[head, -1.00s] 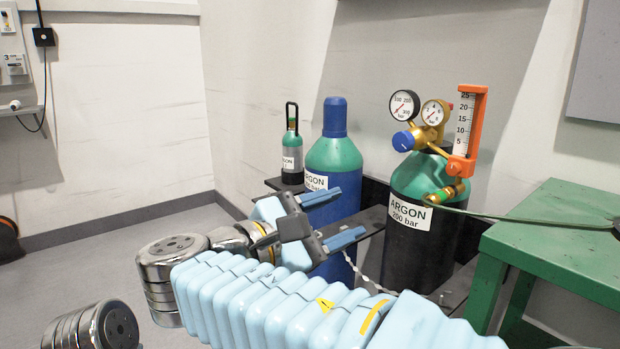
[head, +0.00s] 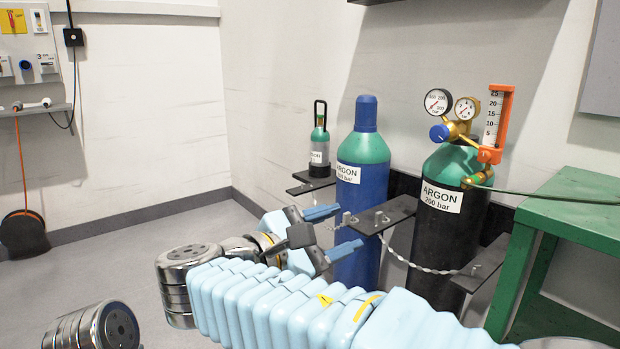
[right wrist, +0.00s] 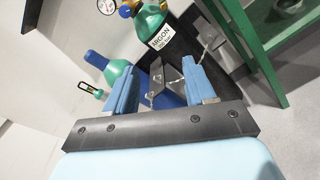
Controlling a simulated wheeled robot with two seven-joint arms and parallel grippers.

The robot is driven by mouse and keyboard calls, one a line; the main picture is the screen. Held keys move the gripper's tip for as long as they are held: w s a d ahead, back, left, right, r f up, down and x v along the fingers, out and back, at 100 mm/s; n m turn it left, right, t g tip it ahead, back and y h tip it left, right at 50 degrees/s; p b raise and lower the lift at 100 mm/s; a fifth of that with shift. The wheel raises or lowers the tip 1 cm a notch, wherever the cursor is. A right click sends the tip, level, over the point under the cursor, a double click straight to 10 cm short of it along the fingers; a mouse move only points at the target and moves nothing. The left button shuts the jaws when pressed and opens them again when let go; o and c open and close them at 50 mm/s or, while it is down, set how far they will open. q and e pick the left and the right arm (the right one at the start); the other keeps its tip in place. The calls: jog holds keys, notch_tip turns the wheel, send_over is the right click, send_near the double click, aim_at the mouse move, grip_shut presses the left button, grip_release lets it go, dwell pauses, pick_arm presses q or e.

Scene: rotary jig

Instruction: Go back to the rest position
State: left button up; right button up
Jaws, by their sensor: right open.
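My right gripper (head: 335,231) is open and empty, with its two blue fingers spread apart. It is in front of the blue argon cylinder (head: 359,200) in the head view, and whether it touches anything cannot be told. In the right wrist view the open fingers (right wrist: 156,90) point toward the cylinders and a dark bracket (right wrist: 172,85) shows between them. My right arm in its light blue cover fills the lower middle of the head view. My left gripper is not in view.
A black argon cylinder (head: 430,250) with gauges (head: 452,103) and an orange flowmeter (head: 497,125) stands at right. A small green cylinder (head: 319,140) sits on a shelf. A green table (head: 580,215) is at far right.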

jog(key=w+d+f+n+g+y, duration=0.1)
jog(key=w+f+y, duration=0.15)
jog(key=f, duration=0.55)
jog(key=w+d+f+n+g+y, duration=0.1)
jog(key=w+f, duration=0.2)
jog(key=f, duration=0.6)
jog(key=s+d+f+m+g+y, duration=0.1)
jog(key=d+f+g+y, duration=0.15)
jog(key=f, duration=0.75)
jog(key=s+d+f+m+g+y, duration=0.1)
jog(key=f+g, duration=0.2)
jog(key=f, duration=0.7)
jog(key=s+d+f+m+g+y+p, duration=0.1)
jog(key=s+f+m+y, duration=0.4)
jog(key=s+f+m, duration=0.3)
jog(key=s+d+f+m+g+y, duration=0.1)
jog(key=s+f+m+y, duration=0.4)
jog(key=s+f+m, duration=0.4)
notch_tip(320, 180, down, 6)
jog(key=m, duration=0.3)
jog(key=shift+d+r+m+g+p, duration=0.25)
jog(key=shift+d+m+g+p, duration=0.05)
jog(key=shift+g+p, duration=0.05)
